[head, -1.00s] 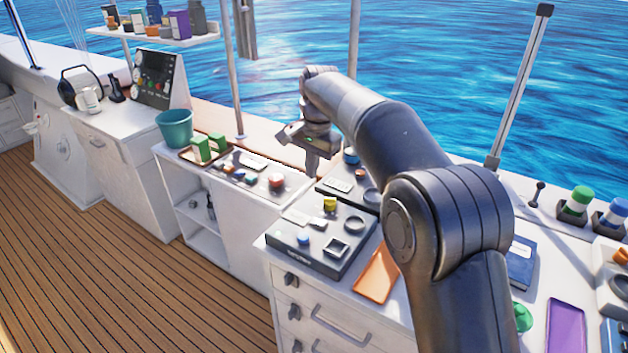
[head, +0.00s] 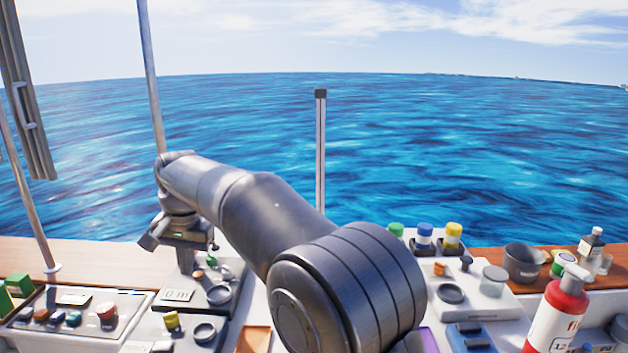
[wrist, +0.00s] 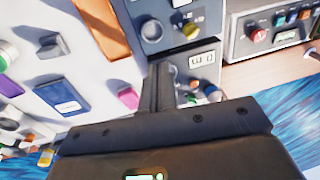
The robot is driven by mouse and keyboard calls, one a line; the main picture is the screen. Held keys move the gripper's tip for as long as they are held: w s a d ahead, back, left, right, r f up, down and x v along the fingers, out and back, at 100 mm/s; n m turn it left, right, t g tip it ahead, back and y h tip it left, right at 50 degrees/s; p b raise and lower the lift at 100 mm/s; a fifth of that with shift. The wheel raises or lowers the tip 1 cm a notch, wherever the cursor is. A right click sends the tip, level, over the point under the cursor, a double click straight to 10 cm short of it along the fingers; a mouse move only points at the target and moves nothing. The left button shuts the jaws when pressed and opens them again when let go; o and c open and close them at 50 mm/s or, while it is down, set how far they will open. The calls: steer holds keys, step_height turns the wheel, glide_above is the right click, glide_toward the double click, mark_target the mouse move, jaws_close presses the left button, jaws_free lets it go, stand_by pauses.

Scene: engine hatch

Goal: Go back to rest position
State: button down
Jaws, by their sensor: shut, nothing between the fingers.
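My gripper (head: 190,262) hangs at the end of my bent arm, left of centre in the head view. It is above a small grey panel (head: 176,294) with a white display and a round dark ring. In the wrist view my gripper (wrist: 160,72) points down toward the counter, its fingers together with nothing between them. The same panel's display (wrist: 202,58) lies just beyond the fingertips. My gripper appears apart from the panel, though the exact gap is hard to judge.
A red bottle (head: 557,318) stands at the front right. Green, blue and yellow capped jars (head: 424,238) stand behind the counter's middle. A pole (head: 151,80) rises close to my wrist.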

steer(key=s+d+r+t, duration=0.1)
steer(key=s+d+r, duration=0.1)
steer(key=d, duration=0.7)
steer(key=s+d+r, duration=0.1)
steer(key=s+d, duration=0.1)
steer(key=d, duration=0.6)
steer(key=s+d+r+t, duration=0.1)
steer(key=s+d+r, duration=0.15)
steer(key=d, duration=0.65)
steer(key=s+d+f+t, duration=0.1)
steer(key=s+d+f, duration=0.3)
steer(key=s+d, duration=0.4)
steer(key=s+d+f+t+h, duration=0.1)
steer(key=s+d+f, duration=0.4)
steer(key=s+d, duration=0.3)
steer(key=shift+s+d+f+t+h, duration=0.2)
steer(key=shift+s+f+t+h, duration=0.1)
steer(key=shift+s, duration=0.25)
